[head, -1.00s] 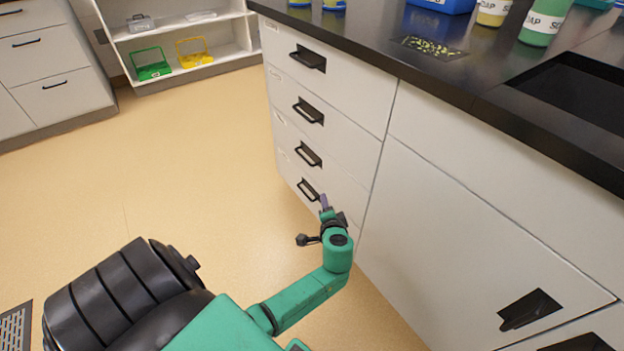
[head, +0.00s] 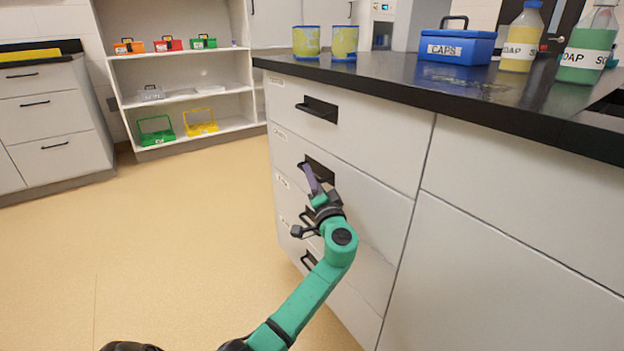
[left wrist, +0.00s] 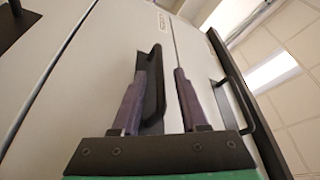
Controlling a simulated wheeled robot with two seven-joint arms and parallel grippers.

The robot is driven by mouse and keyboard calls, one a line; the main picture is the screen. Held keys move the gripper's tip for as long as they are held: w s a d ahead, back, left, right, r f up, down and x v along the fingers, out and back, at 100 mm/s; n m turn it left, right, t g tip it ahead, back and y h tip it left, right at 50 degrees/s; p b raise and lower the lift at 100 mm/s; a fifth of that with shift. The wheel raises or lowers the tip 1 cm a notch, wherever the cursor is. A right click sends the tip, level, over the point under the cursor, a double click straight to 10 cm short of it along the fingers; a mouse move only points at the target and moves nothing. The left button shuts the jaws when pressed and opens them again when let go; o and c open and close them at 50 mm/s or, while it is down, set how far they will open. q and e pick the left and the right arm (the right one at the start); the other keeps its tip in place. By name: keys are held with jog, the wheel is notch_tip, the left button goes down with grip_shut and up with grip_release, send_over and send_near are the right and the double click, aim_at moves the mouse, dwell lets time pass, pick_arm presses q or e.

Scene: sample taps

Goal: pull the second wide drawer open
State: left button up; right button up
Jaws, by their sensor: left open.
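The second wide drawer (head: 378,198) is the second front from the top in a grey-white stack, and it is shut. Its black handle (head: 326,168) is partly hidden by my left gripper (head: 311,173). In the left wrist view, the handle (left wrist: 154,88) stands between the two purple fingers of my left gripper (left wrist: 161,68), closer to the left finger. The fingers are open, with a gap on the right finger's side. Whether a finger touches the handle I cannot tell. My right gripper is not in view.
The top drawer handle (head: 318,109) is above, and the lowest handle (head: 308,259) below. The black countertop (head: 400,85) overhangs the drawers and carries a blue caps box (head: 457,47), cups and soap bottles. Open floor (head: 180,230) lies left of the drawers.

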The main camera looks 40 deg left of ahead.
pick_arm(q)
jog(key=shift+w+a+r, duration=0.1)
jog(key=shift+w+a, duration=0.1)
jog(key=shift+a, duration=0.15)
grip_shut()
dwell(1.2)
